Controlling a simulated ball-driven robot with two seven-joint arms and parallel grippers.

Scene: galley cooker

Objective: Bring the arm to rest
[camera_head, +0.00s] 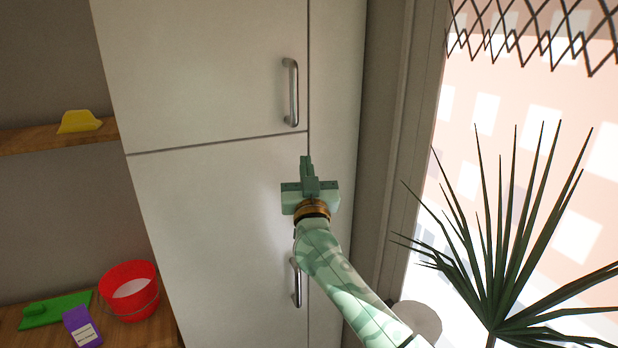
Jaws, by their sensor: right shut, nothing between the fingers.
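My right arm comes in from the lower right, and my right gripper (306,160) points up in front of the white cabinet (215,75). The gripper is shut and empty. It is between the upper door's handle (292,92) and the lower door's handle (296,282), close to the right edge of the doors. My forearm partly covers the lower handle. I cannot tell how far the fingertips are from the door. Both doors look closed. My left gripper is not in view.
A potted plant with spiky leaves (492,270) stands at the right by a bright window. At the left, a shelf holds a yellow object (79,122). A lower surface holds a red bucket (130,291), a purple packet (81,327) and a green item (56,309).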

